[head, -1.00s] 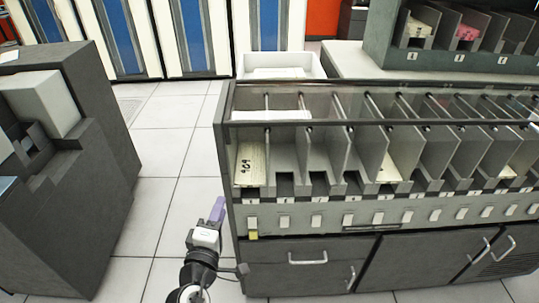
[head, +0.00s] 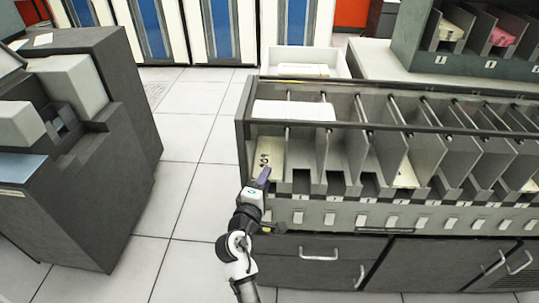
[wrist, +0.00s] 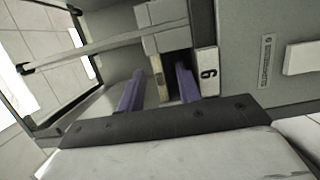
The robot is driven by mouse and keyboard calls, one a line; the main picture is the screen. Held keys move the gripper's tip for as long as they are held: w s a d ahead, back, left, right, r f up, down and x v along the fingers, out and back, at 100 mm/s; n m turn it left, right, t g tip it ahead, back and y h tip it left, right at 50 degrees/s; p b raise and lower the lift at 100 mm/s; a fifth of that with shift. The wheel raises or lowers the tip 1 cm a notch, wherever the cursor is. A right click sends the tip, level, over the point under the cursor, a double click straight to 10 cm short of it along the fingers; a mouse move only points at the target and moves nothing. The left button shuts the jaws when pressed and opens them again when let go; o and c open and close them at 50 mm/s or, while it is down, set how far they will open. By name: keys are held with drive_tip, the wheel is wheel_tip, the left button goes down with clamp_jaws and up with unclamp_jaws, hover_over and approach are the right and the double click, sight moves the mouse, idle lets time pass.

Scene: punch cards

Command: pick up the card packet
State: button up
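The card packet (head: 270,154) is a cream stack with dark figures on its face. It leans in the leftmost slot of the grey sorter rack (head: 306,222). My gripper (head: 262,176) is at the front of that slot, its purple fingers overlapping the packet's lower front edge in the head view. In the wrist view my gripper (wrist: 159,88) has its two fingers apart, with a narrow cream edge, apparently the packet (wrist: 157,75), between them. A gap shows between that edge and each finger. The packet's lower part is partly hidden.
Grey dividers and a long bar (wrist: 90,54) border the slots. A numbered white tag (wrist: 207,84) sits close to the right finger. A white tray (head: 305,62) stands behind the rack. A dark machine (head: 95,150) stands left, with clear floor between.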

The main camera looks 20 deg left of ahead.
sight(269, 157)
drive_tip(key=shift+w, duration=1.5)
drive_tip(key=shift+c, duration=0.4)
clamp_jaws()
drive_tip(key=shift+p, duration=0.35)
